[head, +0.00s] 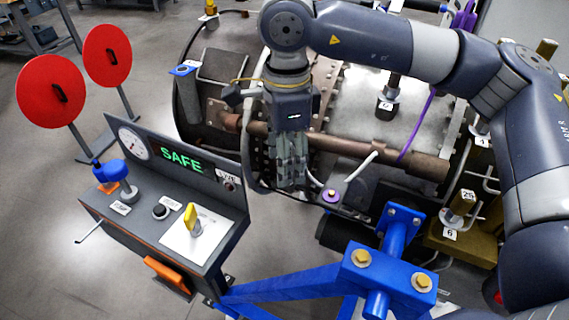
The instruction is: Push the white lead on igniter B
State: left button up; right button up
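My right gripper (290,184) hangs fingers down over the turbine casing, its arm coming in from the right. Its fingers look close together, but I cannot tell whether they are shut or seen edge-on. A white lead (361,167) slants up from low on the casing, just right of the gripper. A purple-collared fitting (331,196) sits low beside the fingertips, with a pale lead end (315,180) near it. No letter B is readable, so I cannot tell which fitting is igniter B. My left gripper is not in view.
A grey control box (165,225) with a green SAFE display (182,160) and yellow switch (191,217) stands left of the gripper. A blue stand (385,265) is in front. Two red discs (50,92) stand at left. A purple cable (418,125) crosses the casing.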

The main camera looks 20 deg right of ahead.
grip_shut()
jog(key=shift+r+p, duration=0.45)
jog(key=shift+r, duration=0.3)
jog(key=shift+r+p, duration=0.3)
jog(key=shift+r, duration=0.45)
